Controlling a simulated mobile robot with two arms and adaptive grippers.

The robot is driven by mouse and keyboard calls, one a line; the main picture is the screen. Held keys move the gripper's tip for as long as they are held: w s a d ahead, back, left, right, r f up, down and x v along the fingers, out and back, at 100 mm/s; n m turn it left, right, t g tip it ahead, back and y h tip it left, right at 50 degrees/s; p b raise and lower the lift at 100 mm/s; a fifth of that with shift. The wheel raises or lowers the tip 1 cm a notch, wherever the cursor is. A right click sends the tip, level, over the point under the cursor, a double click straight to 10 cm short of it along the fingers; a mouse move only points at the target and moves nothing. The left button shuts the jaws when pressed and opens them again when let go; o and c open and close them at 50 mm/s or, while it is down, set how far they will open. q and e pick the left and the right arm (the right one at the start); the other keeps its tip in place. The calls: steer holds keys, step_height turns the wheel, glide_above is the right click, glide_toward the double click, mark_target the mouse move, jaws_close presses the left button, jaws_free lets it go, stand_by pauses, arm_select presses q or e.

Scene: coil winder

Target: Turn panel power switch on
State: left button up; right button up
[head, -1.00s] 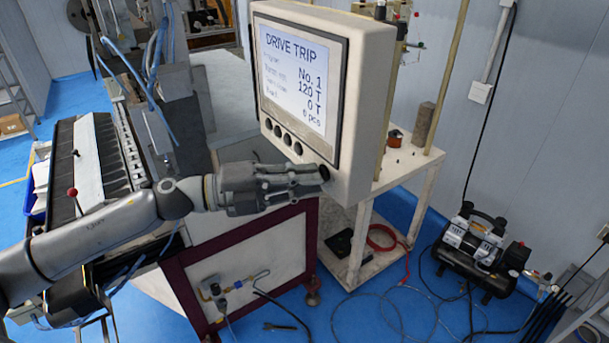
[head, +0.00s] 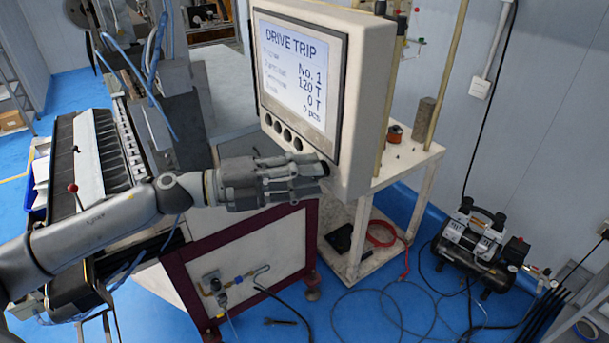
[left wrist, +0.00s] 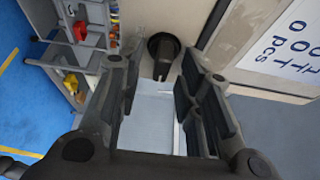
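The control panel (head: 358,105) is a beige box with a lit screen reading "DRIVE TRIP" and a row of dark round buttons (head: 277,133) below it. My left gripper (head: 325,178) is at the panel's lower right corner, its fingers lying across the front. In the left wrist view, my left gripper (left wrist: 155,62) is open, with a gap between its fingers. A black round knob (left wrist: 163,46) on the panel shows in that gap, just beyond the fingertips. The fingers look apart from it. In the head view the knob is mostly hidden by the fingers. My right gripper is not in view.
A white stand (head: 355,235) with a spool (head: 394,133) on top is behind the panel. A winding machine with a slotted bed (head: 92,150) is at the left. A compressor (head: 480,245) and hoses lie on the blue floor at the right.

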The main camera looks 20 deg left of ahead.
arm_select(q)
steer(key=shift+a, duration=0.15)
steer(key=v, duration=1.1)
steer(key=shift+s+a, duration=0.25)
steer(key=shift+a, duration=0.05)
stand_by(0.4)
steer(key=shift+r, duration=0.1)
stand_by(0.4)
